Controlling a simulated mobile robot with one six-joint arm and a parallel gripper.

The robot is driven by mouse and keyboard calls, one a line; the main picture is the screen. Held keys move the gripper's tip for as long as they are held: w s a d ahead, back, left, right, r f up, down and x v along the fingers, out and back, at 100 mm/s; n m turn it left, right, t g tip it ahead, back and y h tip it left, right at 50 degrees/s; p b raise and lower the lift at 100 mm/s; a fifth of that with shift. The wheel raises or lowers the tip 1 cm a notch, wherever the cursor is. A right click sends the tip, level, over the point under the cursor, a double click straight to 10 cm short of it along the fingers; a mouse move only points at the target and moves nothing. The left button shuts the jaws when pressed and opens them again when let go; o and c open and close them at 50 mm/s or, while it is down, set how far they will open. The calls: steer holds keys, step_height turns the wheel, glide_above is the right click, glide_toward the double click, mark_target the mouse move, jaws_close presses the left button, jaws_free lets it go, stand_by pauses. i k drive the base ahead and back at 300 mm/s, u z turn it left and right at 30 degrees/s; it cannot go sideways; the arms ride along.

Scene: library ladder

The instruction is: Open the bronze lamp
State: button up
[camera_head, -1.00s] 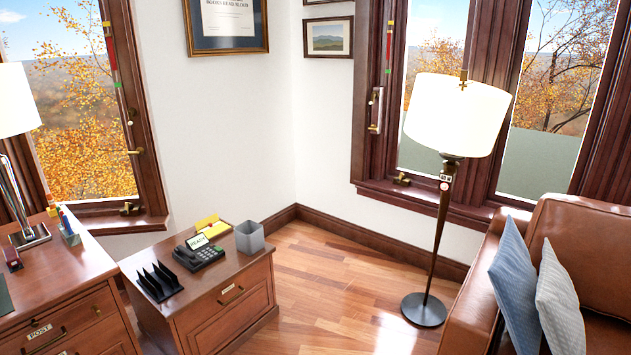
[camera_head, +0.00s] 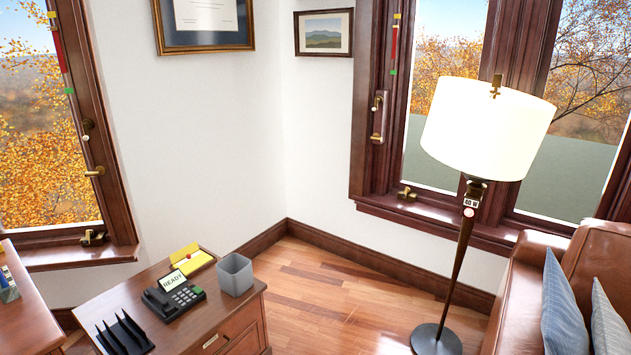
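The bronze lamp is a floor lamp with a white drum shade (camera_head: 487,128), a dark bronze pole (camera_head: 459,255) and a round dark base (camera_head: 437,340) on the wood floor. It stands upright at the right, in front of the window. A small brass cross-shaped piece (camera_head: 496,87) sits at the top of the shade. Just below the shade, the pole carries a small "40 W" label (camera_head: 472,202) and a round red-and-white spot (camera_head: 469,213). The shade looks bright white; I cannot tell whether the lamp is lit. My gripper is not in view.
A brown leather sofa (camera_head: 525,270) with blue-grey pillows (camera_head: 563,310) stands close to the lamp's right. A wooden cabinet (camera_head: 240,335) at the lower left bears a phone (camera_head: 174,296), a grey cup (camera_head: 235,274) and a black rack (camera_head: 124,335). Open floor (camera_head: 345,305) lies between cabinet and lamp.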

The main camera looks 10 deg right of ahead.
mark_target(427, 338)
steer(key=z, duration=0.1)
steer(key=i, duration=1.15)
steer(key=z, duration=0.1)
